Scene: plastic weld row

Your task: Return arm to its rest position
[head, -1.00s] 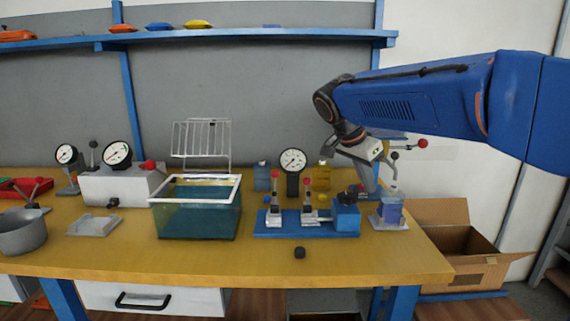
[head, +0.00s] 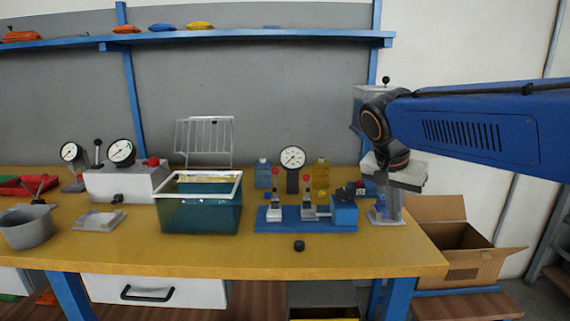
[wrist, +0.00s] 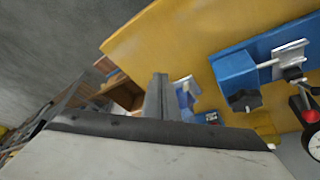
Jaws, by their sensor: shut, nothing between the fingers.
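My arm reaches in from the right in the head view. Its gripper (head: 391,200) points down at the right end of the yellow bench (head: 330,262). In the wrist view the fingers (wrist: 158,95) are closed together, with nothing seen between them. In the head view the gripper overlaps a small clear-blue piece on a grey base (head: 388,220) and partly hides it. I cannot tell whether they touch.
A blue clamp fixture (head: 305,222) with red-knobbed levers stands left of the gripper. Further left are a water tank (head: 198,218), gauges and a grey pot (head: 28,230). An open cardboard box (head: 475,273) is right of the bench. A shelf (head: 250,36) runs along the back.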

